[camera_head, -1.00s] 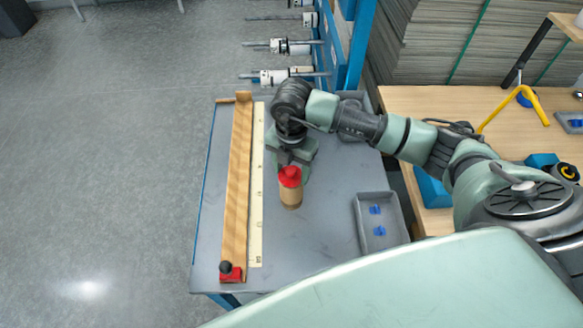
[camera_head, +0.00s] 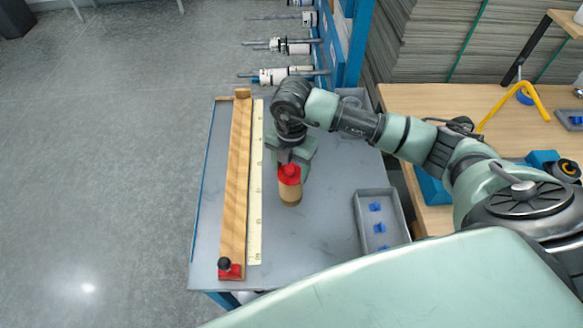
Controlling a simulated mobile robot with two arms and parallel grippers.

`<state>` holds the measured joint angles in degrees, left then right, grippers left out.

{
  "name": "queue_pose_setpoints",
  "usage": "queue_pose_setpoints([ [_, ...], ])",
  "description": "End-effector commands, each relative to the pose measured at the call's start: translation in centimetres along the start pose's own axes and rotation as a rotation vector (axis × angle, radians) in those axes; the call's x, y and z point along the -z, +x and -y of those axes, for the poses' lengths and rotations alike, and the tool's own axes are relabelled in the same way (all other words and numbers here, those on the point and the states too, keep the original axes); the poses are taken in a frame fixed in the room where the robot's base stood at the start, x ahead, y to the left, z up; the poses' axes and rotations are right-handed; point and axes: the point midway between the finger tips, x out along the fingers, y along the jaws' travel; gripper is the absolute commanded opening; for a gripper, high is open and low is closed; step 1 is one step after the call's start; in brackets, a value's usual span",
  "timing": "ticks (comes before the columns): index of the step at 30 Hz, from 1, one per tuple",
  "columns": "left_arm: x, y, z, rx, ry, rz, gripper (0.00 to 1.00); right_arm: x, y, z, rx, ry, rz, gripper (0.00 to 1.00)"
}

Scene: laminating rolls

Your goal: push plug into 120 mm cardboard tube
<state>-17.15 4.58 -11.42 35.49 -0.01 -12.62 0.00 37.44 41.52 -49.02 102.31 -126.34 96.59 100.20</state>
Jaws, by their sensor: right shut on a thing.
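A short tan cardboard tube (camera_head: 290,196) stands upright on the grey table, right of the ruler. A red plug (camera_head: 289,173) sits at its top end; how deep it is in the tube cannot be told. My right gripper (camera_head: 287,161) is at the red plug, coming from above and behind, and is shut on it. Its fingertips are partly hidden by the plug and the wrist. My left gripper is not in view.
A long wooden board (camera_head: 237,180) with a red-and-black stop (camera_head: 228,268) lies left of the tube, beside a pale ruler (camera_head: 257,190). A grey tray (camera_head: 398,224) with blue pieces (camera_head: 379,228) lies to the right. The table (camera_head: 318,238) is clear around the tube.

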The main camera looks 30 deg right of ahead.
Motion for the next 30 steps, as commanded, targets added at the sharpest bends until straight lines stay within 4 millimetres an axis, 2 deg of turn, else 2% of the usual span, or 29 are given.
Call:
queue_pose_setpoints([
  [1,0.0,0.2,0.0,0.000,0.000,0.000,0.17,0.6,1.2,0.5,0.016,-0.003,-0.013,0.20],
  [2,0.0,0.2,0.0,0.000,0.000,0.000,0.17,0.6,1.2,0.5,0.016,-0.003,-0.013,0.20],
  [3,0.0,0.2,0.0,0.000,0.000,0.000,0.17,0.6,1.2,0.5,0.016,-0.003,-0.013,0.64],
  [5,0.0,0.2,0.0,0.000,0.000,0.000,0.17,0.6,1.2,0.5,0.016,-0.003,-0.013,0.81],
  [6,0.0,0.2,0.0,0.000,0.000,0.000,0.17,0.6,1.2,0.5,0.016,-0.003,-0.013,0.84],
  [17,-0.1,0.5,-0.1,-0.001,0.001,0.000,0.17,0.5,0.7,0.4,0.013,-0.003,-0.010,0.84],
  [30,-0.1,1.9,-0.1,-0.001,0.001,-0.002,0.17,0.7,-6.8,0.3,0.001,-0.002,0.001,0.84],
])
